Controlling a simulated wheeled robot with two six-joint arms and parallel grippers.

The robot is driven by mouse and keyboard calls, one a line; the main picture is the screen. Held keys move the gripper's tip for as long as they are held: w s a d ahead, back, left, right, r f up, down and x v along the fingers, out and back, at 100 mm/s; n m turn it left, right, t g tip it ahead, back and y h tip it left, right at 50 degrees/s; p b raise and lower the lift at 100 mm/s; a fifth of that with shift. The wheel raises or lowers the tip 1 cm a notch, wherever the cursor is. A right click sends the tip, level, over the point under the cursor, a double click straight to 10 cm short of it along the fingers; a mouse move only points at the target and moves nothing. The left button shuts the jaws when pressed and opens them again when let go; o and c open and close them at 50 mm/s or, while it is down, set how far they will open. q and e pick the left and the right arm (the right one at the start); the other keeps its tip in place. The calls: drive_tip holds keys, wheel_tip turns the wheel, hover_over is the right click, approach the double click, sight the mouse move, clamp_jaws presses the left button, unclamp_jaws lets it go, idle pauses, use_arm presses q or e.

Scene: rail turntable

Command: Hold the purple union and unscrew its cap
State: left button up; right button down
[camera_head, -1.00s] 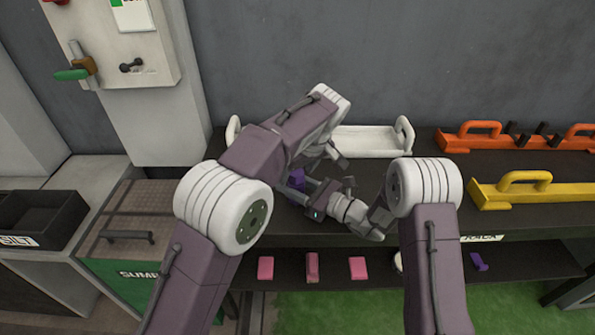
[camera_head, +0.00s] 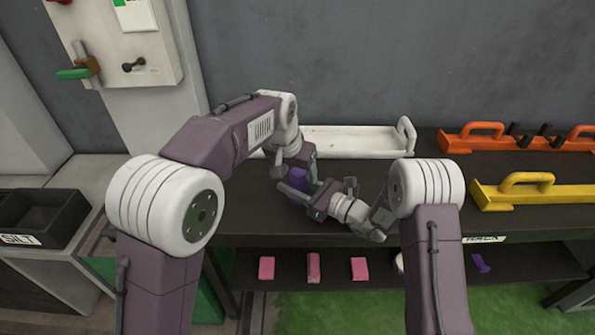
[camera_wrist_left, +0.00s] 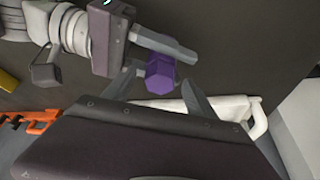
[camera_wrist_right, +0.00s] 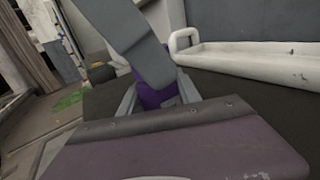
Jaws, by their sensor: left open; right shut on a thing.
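The purple union (camera_head: 299,178) is held above the dark bench, partly hidden by both grippers. My right gripper (camera_head: 302,194) is shut on it, coming from the right. In the right wrist view the union (camera_wrist_right: 155,95) sits between the right fingers, with a grey finger crossing in front. My left gripper (camera_head: 305,168) is open and close to the union from above. In the left wrist view the six-sided purple end (camera_wrist_left: 160,75) lies between the open left fingers (camera_wrist_left: 160,88); I cannot tell whether they touch it. The cap is not clearly told apart from the body.
A white tray (camera_head: 365,141) stands behind the grippers. An orange holder (camera_head: 470,140) and a yellow holder (camera_head: 540,194) stand at right. Several pink blocks (camera_head: 313,268) and a small purple piece (camera_head: 480,262) lie on the lower shelf. A black bin (camera_head: 40,217) is at left.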

use_arm(q)
drive_tip(key=m+h, duration=0.1)
drive_tip(key=m, duration=0.2)
drive_tip(key=shift+w+a+m+g, duration=0.1)
drive_tip(key=shift+m+g, duration=0.2)
drive_tip(key=shift+g, duration=0.1)
drive_tip(key=m+g+h, duration=0.1)
drive_tip(key=m, duration=0.3)
clamp_jaws()
drive_tip(key=shift+n, duration=0.6)
drive_tip(key=shift+r, duration=0.15)
drive_tip(key=shift+r, duration=1.3)
